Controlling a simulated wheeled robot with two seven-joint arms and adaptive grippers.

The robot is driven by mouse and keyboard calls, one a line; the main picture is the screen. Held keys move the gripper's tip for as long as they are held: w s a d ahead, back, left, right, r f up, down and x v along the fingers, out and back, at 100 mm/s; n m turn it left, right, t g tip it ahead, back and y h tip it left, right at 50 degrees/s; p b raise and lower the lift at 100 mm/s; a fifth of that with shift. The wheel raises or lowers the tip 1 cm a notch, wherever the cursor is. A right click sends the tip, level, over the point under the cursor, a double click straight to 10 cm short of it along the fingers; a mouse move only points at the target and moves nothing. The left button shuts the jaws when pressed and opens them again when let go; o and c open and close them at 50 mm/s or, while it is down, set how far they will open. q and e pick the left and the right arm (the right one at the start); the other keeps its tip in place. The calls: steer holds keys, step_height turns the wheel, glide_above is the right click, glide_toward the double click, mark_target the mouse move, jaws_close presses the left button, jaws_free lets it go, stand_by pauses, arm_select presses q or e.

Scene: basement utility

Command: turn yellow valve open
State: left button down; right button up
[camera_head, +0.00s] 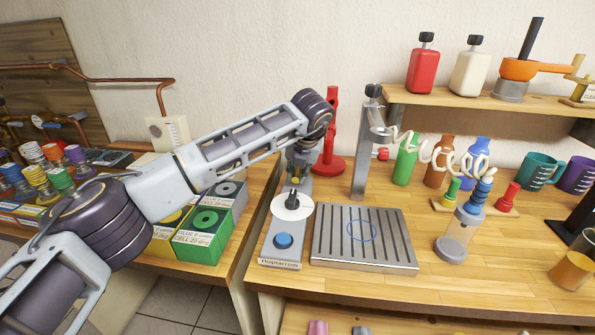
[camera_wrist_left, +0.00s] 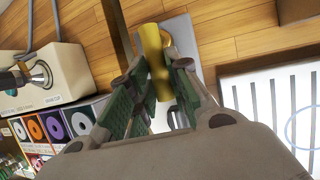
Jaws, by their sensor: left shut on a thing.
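My left gripper (camera_head: 298,172) reaches down over the back of a grey device (camera_head: 282,252) on the wooden bench. The device has a blue button, a white disc and a black knob. In the left wrist view my left gripper (camera_wrist_left: 150,85) is shut on a yellow, rounded piece, which looks like the yellow valve (camera_wrist_left: 155,50). The green finger pads lie on both sides of it. A grey plate shows behind it. In the head view the gripper and arm mostly hide the valve, and its turn angle cannot be told. My right gripper is not in view.
A ribbed metal tray (camera_head: 330,240) lies right of the device. A red stand (camera_head: 330,150) and a grey post (camera_head: 362,150) rise close behind. Boxes (camera_head: 205,235) stand left under my arm. Bottles and mugs fill the right side. The front bench strip is clear.

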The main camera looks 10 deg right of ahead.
arm_select(q)
steer(key=c, duration=1.3)
jaws_free()
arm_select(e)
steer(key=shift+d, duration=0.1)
arm_select(q)
steer(key=shift+r, duration=0.1)
steer(key=shift+v, duration=5.95)
steer(key=shift+r+p, duration=10.95)
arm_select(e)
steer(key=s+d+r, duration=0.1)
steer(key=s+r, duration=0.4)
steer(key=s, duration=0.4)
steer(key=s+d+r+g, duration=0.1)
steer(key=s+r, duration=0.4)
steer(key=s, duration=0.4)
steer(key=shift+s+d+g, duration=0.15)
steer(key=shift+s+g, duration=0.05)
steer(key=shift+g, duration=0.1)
